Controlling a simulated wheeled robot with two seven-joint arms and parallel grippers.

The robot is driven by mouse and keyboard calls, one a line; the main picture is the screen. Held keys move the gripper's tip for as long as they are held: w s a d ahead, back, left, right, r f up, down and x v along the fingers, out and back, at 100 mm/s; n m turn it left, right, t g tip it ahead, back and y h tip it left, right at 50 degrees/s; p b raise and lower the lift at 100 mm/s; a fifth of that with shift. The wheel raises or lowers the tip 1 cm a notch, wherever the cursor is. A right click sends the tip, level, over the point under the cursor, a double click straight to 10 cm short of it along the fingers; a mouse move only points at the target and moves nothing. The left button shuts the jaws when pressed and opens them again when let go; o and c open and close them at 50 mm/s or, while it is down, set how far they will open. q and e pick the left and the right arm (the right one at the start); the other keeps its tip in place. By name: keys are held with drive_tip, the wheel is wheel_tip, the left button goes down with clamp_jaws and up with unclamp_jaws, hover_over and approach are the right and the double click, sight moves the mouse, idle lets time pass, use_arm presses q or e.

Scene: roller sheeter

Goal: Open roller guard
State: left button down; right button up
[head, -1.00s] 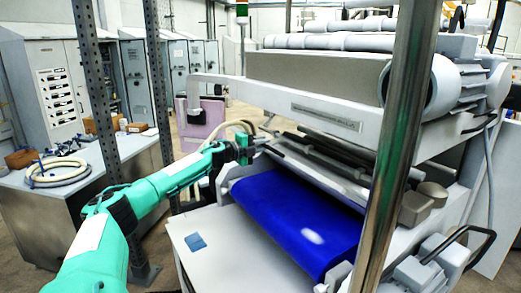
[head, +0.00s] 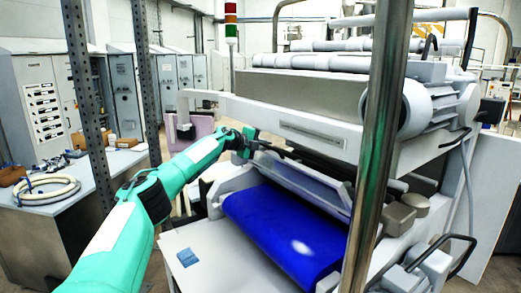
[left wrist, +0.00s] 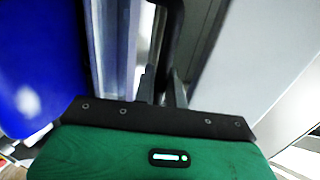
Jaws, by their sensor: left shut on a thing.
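The roller guard (head: 315,184) is a long greyish panel across the machine, just above the blue belt (head: 285,228). It is tilted up and shows its flat face. A black bar handle runs along its upper edge, and it also shows in the left wrist view as a dark bar (left wrist: 173,40). My left gripper (head: 256,145) is at the left end of this handle, below the machine's white beam. In the left wrist view my left gripper (left wrist: 163,88) has its fingers closed around the bar. My right gripper is not in view.
A shiny metal post (head: 376,140) stands in front of the machine. The white beam (head: 300,133) is close above my gripper. A small blue block (head: 187,257) lies on the pale side table (head: 205,245). A steel bench with hoses (head: 45,190) is at the left.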

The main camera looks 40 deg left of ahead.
use_arm(q)
drive_tip(key=shift+w+d+r, duration=0.1)
drive_tip(key=shift+w+r, duration=0.1)
drive_tip(key=shift+w, duration=0.1)
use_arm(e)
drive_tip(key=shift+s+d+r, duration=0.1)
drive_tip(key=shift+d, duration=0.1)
use_arm(q)
drive_tip(key=shift+g, duration=0.3)
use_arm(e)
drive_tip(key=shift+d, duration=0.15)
use_arm(q)
drive_tip(key=c, duration=1.5)
unclamp_jaws()
drive_tip(key=shift+w+d, duration=0.1)
drive_tip(key=shift+c, duration=0.2)
